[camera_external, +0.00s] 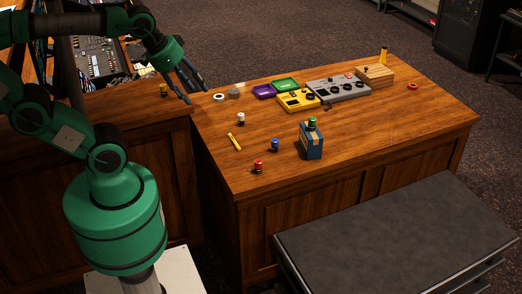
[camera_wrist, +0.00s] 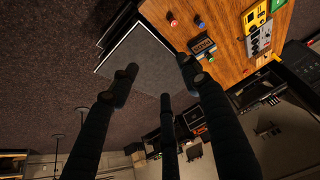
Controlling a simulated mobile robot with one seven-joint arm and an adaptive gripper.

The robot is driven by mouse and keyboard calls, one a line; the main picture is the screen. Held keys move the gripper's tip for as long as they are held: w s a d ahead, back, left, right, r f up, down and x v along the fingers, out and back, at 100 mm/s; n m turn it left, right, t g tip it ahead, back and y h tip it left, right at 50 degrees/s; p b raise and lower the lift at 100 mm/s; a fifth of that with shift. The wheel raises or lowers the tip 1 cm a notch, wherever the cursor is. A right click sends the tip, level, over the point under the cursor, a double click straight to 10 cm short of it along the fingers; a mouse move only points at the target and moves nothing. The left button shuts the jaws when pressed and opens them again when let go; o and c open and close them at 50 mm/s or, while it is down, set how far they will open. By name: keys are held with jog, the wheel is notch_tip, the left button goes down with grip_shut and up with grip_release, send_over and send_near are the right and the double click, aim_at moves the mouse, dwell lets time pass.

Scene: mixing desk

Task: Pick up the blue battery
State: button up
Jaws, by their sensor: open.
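The blue battery (camera_external: 275,145) stands upright on the wooden desk (camera_external: 215,150), left of a blue box. In the wrist view a small blue item (camera_wrist: 197,22) beside the box looks like it. My gripper (camera_external: 194,94) is open and empty, raised over the desk's far left end, well away from the battery. In the wrist view its dark fingers (camera_wrist: 160,72) are spread apart with nothing between them.
A red battery (camera_external: 258,167), a white one (camera_external: 241,119) and a yellow marker (camera_external: 235,142) are near the blue battery. The blue box (camera_external: 311,142) carries a green-topped item (camera_external: 312,122). Yellow (camera_external: 298,101) and grey (camera_external: 338,90) mixers stand farther back. The right front desktop is clear.

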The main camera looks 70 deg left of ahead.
jog(key=w+a+f+g, duration=0.1)
jog(key=w+a, duration=0.1)
jog(key=w, duration=0.5)
jog(key=w+a+f+g, duration=0.1)
jog(key=w+a, duration=0.1)
jog(key=w, duration=0.5)
jog(key=n+g, duration=0.2)
jog(key=g, duration=0.2)
send_over(274, 140)
notch_tip(274, 140, down, 28)
jog(key=shift+w+r, duration=0.1)
jog(key=shift+r, duration=0.05)
jog(key=shift+f+b, duration=0.65)
jog(key=shift+f, duration=3.65)
